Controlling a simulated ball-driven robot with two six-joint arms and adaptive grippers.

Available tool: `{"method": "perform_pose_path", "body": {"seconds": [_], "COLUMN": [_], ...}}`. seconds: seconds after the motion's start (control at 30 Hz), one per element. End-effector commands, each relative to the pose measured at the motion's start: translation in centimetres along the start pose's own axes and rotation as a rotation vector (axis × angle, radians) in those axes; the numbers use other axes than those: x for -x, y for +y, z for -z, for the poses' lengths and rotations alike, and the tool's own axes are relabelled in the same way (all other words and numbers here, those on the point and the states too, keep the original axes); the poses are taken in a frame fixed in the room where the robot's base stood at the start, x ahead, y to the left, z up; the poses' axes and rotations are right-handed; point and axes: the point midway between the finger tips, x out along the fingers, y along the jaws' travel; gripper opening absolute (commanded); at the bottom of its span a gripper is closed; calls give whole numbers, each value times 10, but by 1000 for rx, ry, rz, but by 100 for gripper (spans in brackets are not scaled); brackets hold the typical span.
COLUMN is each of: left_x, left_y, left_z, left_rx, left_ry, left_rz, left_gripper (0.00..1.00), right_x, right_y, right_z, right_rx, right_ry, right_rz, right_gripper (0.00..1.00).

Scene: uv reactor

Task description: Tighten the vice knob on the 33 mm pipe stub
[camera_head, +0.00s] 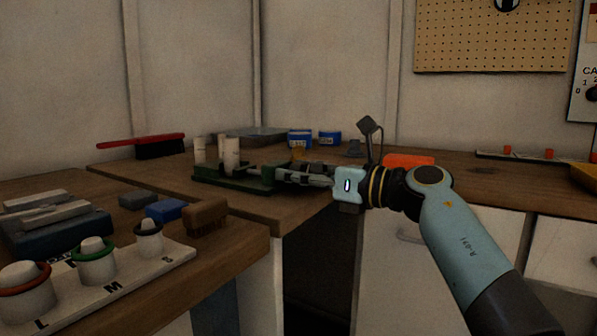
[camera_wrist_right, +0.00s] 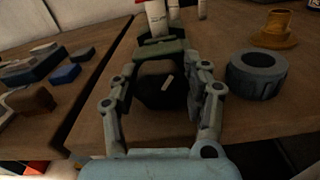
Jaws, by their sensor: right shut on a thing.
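The green vice (camera_head: 210,181) stands on the wooden bench left of centre in the head view, and its green jaw (camera_wrist_right: 162,50) shows in the right wrist view. A white pipe stub (camera_head: 232,158) stands upright at the vice; it also shows in the right wrist view (camera_wrist_right: 156,18). The dark vice knob (camera_wrist_right: 153,92) with a light mark faces my right wrist camera. My right gripper (camera_head: 282,176) reaches in from the right, its fingers on either side of the knob, shut on it. In the head view the fingers hide the knob. My left gripper is not in view.
A ribbed grey ring (camera_wrist_right: 257,75) and an orange-brown piece (camera_wrist_right: 275,28) lie right of the knob in the wrist view. A red brush (camera_head: 158,146) lies behind the vice. A white board with sized plugs (camera_head: 120,275) stands on the near left bench. A gap separates the benches.

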Motion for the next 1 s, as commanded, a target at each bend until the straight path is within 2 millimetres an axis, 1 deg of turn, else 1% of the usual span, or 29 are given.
{"method": "perform_pose_path", "body": {"seconds": [0.2, 0.23, 0.3, 0.57, 0.67, 0.77, 1.0], "left_x": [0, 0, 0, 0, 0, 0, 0], "left_y": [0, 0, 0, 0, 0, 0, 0], "left_z": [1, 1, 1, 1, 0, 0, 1], "left_rx": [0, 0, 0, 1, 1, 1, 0], "left_ry": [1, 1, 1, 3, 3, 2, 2], "left_rz": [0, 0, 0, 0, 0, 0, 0], "left_gripper": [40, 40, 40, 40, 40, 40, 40], "right_x": [0, 0, 0, 0, 6, 21, 75], "right_y": [0, 0, 0, 0, -1, -1, -1], "right_z": [0, 0, 0, 0, 0, 1, 2], "right_rx": [0, 0, 0, 1, 2, 2, 4], "right_ry": [0, 0, 0, 0, 1, 2, 5], "right_rz": [1, 1, 1, 1, 2, 3, 3], "right_gripper": [16, 49, 58, 59, 59, 59, 59]}}
